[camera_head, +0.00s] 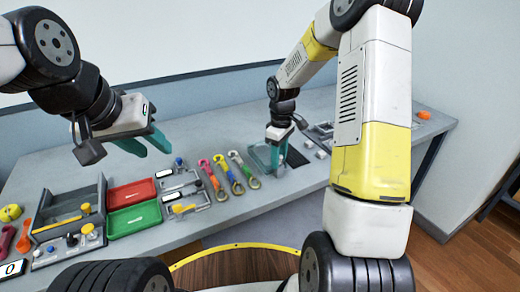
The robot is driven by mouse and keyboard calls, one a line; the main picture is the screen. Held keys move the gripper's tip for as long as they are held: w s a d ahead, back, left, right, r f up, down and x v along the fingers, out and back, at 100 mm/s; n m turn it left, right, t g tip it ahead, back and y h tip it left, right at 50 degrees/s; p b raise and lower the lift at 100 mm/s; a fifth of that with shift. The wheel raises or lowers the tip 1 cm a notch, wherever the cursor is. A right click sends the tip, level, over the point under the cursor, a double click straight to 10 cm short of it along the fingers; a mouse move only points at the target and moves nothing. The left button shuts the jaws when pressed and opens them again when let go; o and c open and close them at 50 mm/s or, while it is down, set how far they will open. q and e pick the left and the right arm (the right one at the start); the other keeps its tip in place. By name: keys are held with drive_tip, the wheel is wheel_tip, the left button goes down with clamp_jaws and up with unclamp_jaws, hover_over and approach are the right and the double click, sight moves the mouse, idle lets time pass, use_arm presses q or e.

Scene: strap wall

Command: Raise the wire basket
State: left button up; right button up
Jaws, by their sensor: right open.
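I cannot clearly make out a wire basket. A shallow greenish tray (259,157) lies on the bench under my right gripper, partly hidden by it. My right gripper (275,157) points down at the tray's right side, with its teal fingers open; I cannot tell whether they touch anything. My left gripper (147,146) hangs in the air above the left part of the bench, its teal fingers apart and empty.
An orange item (423,114) lies far right. My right arm hides part of the bench.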

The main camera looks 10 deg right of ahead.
drive_tip(key=c, duration=0.7)
drive_tip(key=shift+o, duration=0.2)
drive_tip(key=shift+r, duration=0.1)
drive_tip(key=shift+a+r, duration=0.15)
drive_tip(key=shift+r, duration=1.8)
drive_tip(key=o, duration=0.6)
drive_tip(key=shift+a, duration=0.1)
